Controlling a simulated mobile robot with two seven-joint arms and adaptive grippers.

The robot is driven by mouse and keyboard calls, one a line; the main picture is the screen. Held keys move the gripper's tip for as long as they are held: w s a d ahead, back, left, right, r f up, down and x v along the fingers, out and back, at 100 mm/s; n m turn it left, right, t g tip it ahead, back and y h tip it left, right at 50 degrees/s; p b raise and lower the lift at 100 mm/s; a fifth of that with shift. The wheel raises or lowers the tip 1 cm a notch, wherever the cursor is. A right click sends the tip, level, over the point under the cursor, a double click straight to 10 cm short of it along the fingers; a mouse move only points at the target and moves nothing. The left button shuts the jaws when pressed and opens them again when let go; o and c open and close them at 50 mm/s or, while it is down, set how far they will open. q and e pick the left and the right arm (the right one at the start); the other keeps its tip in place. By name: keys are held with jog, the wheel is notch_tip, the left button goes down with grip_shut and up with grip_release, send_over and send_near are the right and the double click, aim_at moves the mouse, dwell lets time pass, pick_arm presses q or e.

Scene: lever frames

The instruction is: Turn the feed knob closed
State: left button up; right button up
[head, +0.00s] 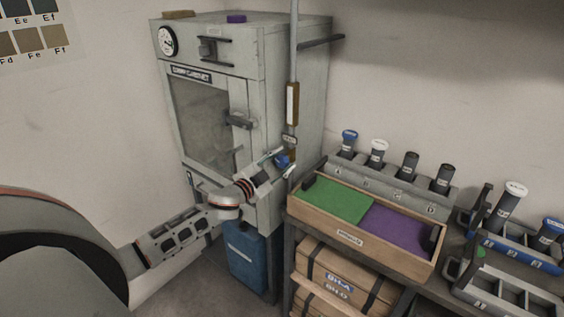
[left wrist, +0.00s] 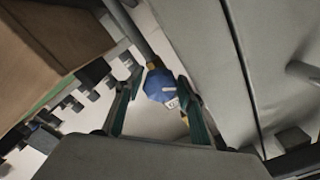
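The feed knob (head: 283,160) is a blue knob low on the vertical pipe at the cabinet's front right corner. My left gripper (head: 276,160) is at the knob, reaching in from the left. In the left wrist view its two fingers (left wrist: 157,88) stand apart on either side of the knob, with small gaps visible. I cannot tell how deep the knob sits between them. My right gripper is not in view.
A grey cabinet (head: 215,50) with a window and door handle (head: 238,120) stands just left of the pipe (head: 293,60). Right of it, a bench holds a wooden tray (head: 349,238) with green and purple halves and a rack of capped bottles (head: 385,180). A blue bin (head: 247,262) stands below.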

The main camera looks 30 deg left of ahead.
pick_arm(q)
jog(key=c, duration=0.9)
jog(key=shift+o, duration=0.2)
jog(key=shift+m, duration=0.3)
jog(key=m, duration=0.5)
jog(key=shift+p, duration=0.35)
jog(key=m, duration=0.6)
jog(key=shift+f, duration=0.1)
jog(key=shift+m, duration=0.4)
jog(key=o, duration=0.9)
jog(key=shift+c, duration=0.2)
